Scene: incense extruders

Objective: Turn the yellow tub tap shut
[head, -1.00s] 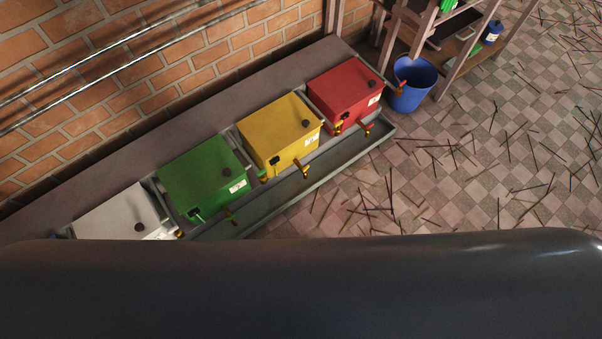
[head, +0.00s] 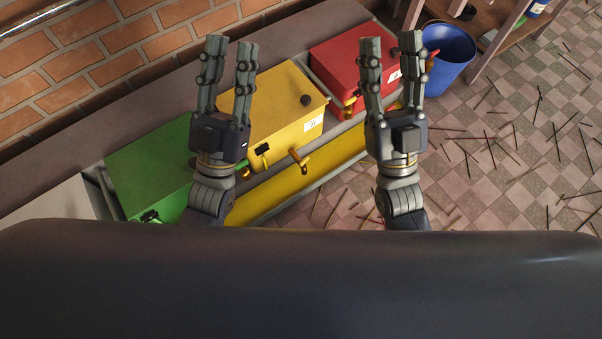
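The yellow tub (head: 278,98) stands in the middle of a row of tubs, with a dark knob on its lid and a white label. The brass-coloured yellow tub tap (head: 300,159) sticks out low on its front, over the trough. I cannot make out a stream from it. Yellow fills the trough (head: 318,176) below. My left gripper (head: 230,62) is open and empty, its arm covering the left part of the yellow tub. My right gripper (head: 391,58) is open and empty, in front of the red tub, to the right of the tap. Neither appears to touch the tap.
The red tub (head: 340,62) stands to the right and the green tub (head: 150,160) to the left. A blue bucket (head: 448,62) stands by a wooden shelf (head: 492,30). Sticks lie scattered on the checkered floor. A brick wall runs behind the tubs.

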